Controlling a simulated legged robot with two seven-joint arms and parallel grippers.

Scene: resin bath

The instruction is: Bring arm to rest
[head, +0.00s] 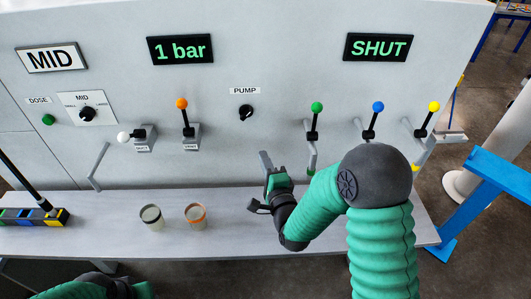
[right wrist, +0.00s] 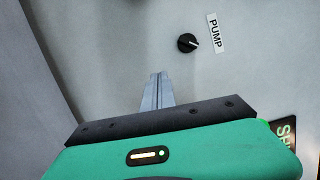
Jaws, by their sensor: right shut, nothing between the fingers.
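My right gripper (head: 266,160) is above the bench in front of the panel, with its fingers pointing up toward the panel. It is left of the green-knobbed lever and below the pump knob (head: 246,112). In the right wrist view its grey fingers (right wrist: 158,78) are together with nothing between them. The pump knob (right wrist: 187,42) stands beyond the fingertips, apart from them. My right arm is bent, its green sleeved links over the right part of the bench. Only a green and black piece of my left arm shows at the bottom left; its fingers are out of view.
The bench (head: 330,200) carries a white-rimmed cup (head: 152,224), an orange-rimmed cup (head: 196,221) and a dark tray (head: 33,218) at left. Green (head: 316,106), blue (head: 378,106) and yellow (head: 434,106) knobbed levers stick out at right. A blue frame (head: 490,180) stands beyond.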

